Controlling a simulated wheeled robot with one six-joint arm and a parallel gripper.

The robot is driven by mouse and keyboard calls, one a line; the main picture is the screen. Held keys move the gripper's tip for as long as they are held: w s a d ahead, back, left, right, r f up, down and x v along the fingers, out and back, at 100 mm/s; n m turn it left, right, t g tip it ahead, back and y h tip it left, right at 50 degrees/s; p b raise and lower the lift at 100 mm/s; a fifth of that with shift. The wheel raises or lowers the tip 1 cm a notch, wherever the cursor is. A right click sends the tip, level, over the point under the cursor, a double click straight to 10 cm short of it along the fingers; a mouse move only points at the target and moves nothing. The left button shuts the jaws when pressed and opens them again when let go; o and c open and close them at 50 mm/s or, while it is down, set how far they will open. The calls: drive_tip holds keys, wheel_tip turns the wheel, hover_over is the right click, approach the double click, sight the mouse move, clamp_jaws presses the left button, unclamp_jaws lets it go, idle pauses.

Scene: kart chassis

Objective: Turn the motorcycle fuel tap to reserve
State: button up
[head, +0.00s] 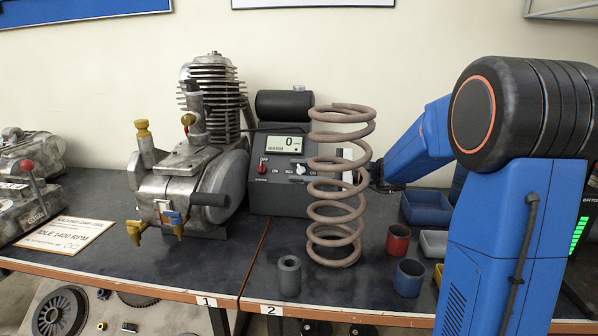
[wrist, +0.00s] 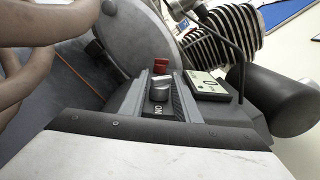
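A dark grey box (head: 265,200) with a digital display (head: 288,143) stands on the bench. In the wrist view the silver knob (wrist: 160,89) sits between the two fingers of my gripper (wrist: 161,82), with a gap showing on each side. An ON mark (wrist: 158,110) shows near it, and the red switch (wrist: 160,67) is just beyond. In the head view the coil spring partly hides my gripper; its fingertips are unclear there.
A large coil spring (head: 338,200) stands in front of the box, close to my arm. An engine (head: 190,170) stands left of the box. A grey cylinder (head: 289,275), a red cup (head: 398,240), a blue cup (head: 408,278) and trays (head: 425,208) stand on the bench.

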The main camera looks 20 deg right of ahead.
drive_tip(key=c, duration=0.6)
drive_tip(key=n+g, duration=0.1)
drive_tip(key=g, duration=0.1)
drive_tip(key=n+g+h, duration=0.1)
drive_tip(key=g, duration=0.1)
drive_tip(key=shift+g+h, duration=0.3)
drive_tip(key=shift+f+n+g+h, duration=0.1)
drive_tip(key=shift+n+g+h, duration=0.5)
drive_tip(key=shift+g, duration=0.3)
drive_tip(key=o, duration=0.7)
drive_tip(key=shift+d, duration=0.15)
